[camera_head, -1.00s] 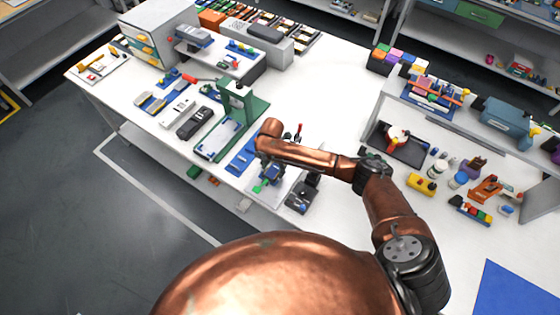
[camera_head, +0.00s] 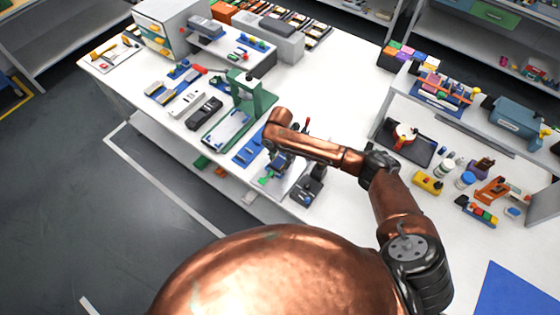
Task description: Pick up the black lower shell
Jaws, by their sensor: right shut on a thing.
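My right arm reaches in from the right, across the front edge of the white table. Its right gripper (camera_head: 272,174) points down at the near edge, just right of a blue fixture plate (camera_head: 249,150). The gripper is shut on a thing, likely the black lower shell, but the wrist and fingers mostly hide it. I cannot tell from this view whether the held piece touches the table. My left gripper is not in view.
A green press (camera_head: 243,100) stands left of the gripper, with a black case (camera_head: 204,112) farther left. A dark box (camera_head: 307,190) sits close to the right of the gripper. A dark tray (camera_head: 418,151) lies farther right. The middle of the white table (camera_head: 335,95) is clear.

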